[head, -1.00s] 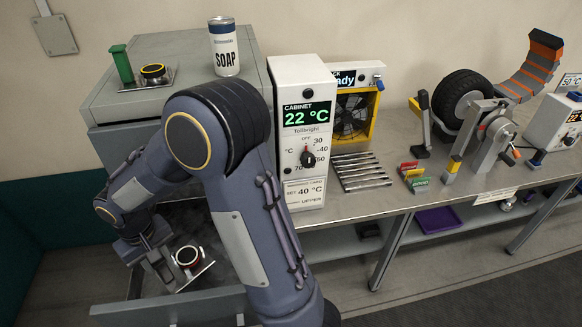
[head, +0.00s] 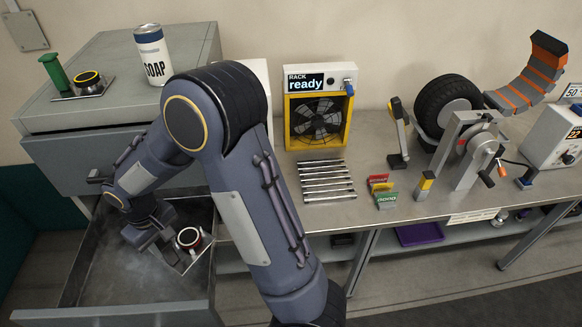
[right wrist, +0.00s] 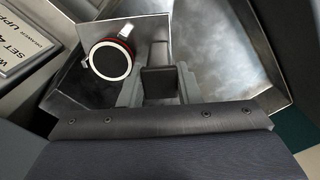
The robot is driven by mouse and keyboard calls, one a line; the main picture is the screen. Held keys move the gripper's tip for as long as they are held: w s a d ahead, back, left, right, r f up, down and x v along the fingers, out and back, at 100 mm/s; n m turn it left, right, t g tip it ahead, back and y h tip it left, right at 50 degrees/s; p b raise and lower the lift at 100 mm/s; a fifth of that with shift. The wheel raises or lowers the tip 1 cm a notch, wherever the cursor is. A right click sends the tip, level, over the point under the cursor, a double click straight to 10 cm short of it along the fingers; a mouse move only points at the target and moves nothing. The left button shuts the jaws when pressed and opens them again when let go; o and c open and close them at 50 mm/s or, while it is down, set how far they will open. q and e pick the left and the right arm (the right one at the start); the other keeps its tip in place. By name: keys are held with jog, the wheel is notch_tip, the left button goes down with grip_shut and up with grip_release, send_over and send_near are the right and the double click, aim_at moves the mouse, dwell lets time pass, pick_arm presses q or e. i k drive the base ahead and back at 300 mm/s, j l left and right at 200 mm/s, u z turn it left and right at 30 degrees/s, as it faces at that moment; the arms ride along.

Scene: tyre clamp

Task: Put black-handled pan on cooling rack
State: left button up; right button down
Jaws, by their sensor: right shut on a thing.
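My right gripper (head: 160,250) reaches down into the drawer and is shut on the pan's dark handle (right wrist: 160,84). I cannot tell whether the pan touches the drawer floor. The cooling rack (head: 327,180), a row of parallel metal bars, lies empty on the bench before the fan. My left gripper is not in view.
A green-handled pan (head: 88,86) and a soap can (head: 152,56) stand on the cabinet. The drawer (head: 120,312) is open. Right of the rack are colored blocks (head: 383,192), a clamp stand (head: 470,150) and a tyre (head: 446,100). A fan box (head: 320,118) stands behind the rack.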

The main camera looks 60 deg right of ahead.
aim_at(327, 183)
jog(key=k+l, duration=0.15)
jog(key=l, duration=0.15)
jog(key=k+l, duration=0.2)
jog(key=l+z, duration=0.1)
jog(key=l, duration=0.3)
jog(key=k+l+z, duration=0.1)
jog(key=l, duration=0.3)
jog(key=i+l+z, duration=0.1)
jog(key=l, duration=0.2)
jog(key=i+l+z, duration=0.1)
jog(key=l, duration=0.2)
jog(key=i+l+z, duration=0.1)
jog(key=l, duration=0.2)
jog(key=i, duration=0.05)
